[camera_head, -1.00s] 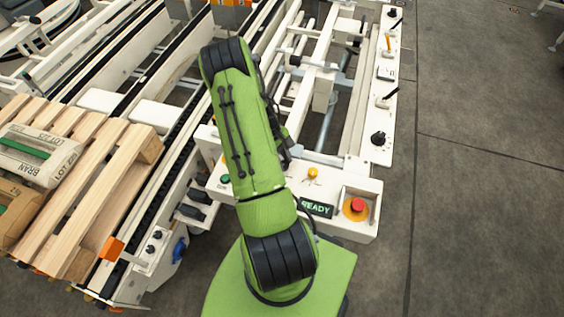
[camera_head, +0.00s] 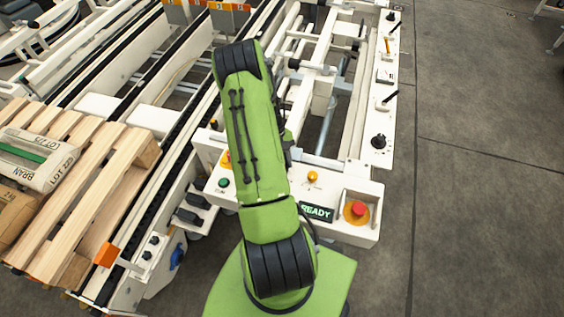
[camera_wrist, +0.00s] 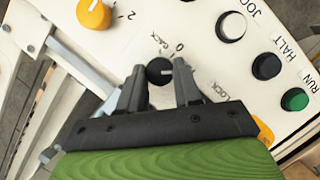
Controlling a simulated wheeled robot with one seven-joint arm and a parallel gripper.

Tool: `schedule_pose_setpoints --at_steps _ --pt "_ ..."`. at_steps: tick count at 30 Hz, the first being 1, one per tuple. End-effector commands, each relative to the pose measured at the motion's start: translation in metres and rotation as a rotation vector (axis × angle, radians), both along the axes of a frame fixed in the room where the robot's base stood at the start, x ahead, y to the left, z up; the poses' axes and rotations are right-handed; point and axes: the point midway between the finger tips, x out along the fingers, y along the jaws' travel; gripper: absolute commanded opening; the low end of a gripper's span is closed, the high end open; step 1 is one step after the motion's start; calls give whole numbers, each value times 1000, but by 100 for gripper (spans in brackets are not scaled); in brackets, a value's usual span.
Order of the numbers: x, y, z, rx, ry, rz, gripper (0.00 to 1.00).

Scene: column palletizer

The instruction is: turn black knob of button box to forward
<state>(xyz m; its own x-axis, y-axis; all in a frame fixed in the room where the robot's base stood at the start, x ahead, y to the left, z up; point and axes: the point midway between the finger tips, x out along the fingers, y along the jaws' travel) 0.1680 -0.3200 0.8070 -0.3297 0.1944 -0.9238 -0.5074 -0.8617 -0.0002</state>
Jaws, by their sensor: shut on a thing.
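The black knob (camera_wrist: 158,66) sits on the white button box (camera_wrist: 185,20) in the wrist view, with a short white pointer line on it facing roughly right in the picture. Beside the knob are printed "BACK" and "0"; I see no "forward" label clearly. My gripper (camera_wrist: 160,80) has one finger on each side of the knob and is shut on it. The fingers hide part of the panel around it. In the head view the box (camera_head: 338,229) shows in front of my base, while my arm hides the gripper and the black knob.
The wrist view shows an orange knob (camera_wrist: 94,13), a white button (camera_wrist: 231,26), a black button (camera_wrist: 266,66) and a green button (camera_wrist: 295,99). In the head view, a red emergency stop (camera_head: 359,209) and a READY display (camera_head: 316,212) lie right of my arm. A wooden pallet (camera_head: 95,190) stands left.

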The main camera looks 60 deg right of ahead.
Motion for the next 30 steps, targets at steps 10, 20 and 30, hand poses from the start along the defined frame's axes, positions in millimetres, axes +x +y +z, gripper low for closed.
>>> schedule_pose_setpoints --at_steps 10,20,30 --pt "0 0 0 -2 0 -1 59" --pt "7 -5 18 -5 -3 2 59" --pt "38 -23 107 -5 -4 1 59"
